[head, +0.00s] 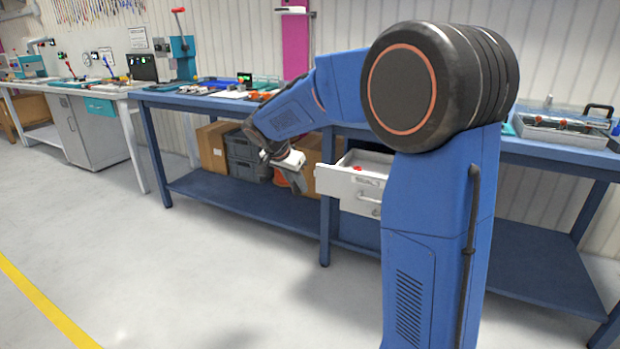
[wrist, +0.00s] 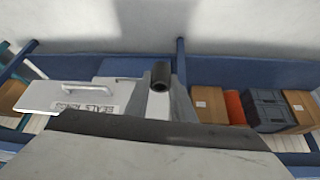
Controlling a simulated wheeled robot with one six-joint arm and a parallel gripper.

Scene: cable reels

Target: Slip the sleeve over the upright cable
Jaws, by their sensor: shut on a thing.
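My gripper (head: 297,181) hangs in front of the blue workbench, beside the open drawer and below the bench top in the head view. In the wrist view my gripper (wrist: 161,92) is shut on a short dark hollow tube, the sleeve (wrist: 160,72), which sticks out past the fingertips. The sleeve cannot be made out in the head view. I cannot make out the upright cable in either view.
A white drawer (head: 350,185) stands open right beside my gripper, with a small red thing inside; its label shows in the wrist view. Cardboard boxes (head: 213,147) and grey crates (head: 245,158) sit on the lower shelf. Tools lie on the bench top (head: 190,98). The floor in front is clear.

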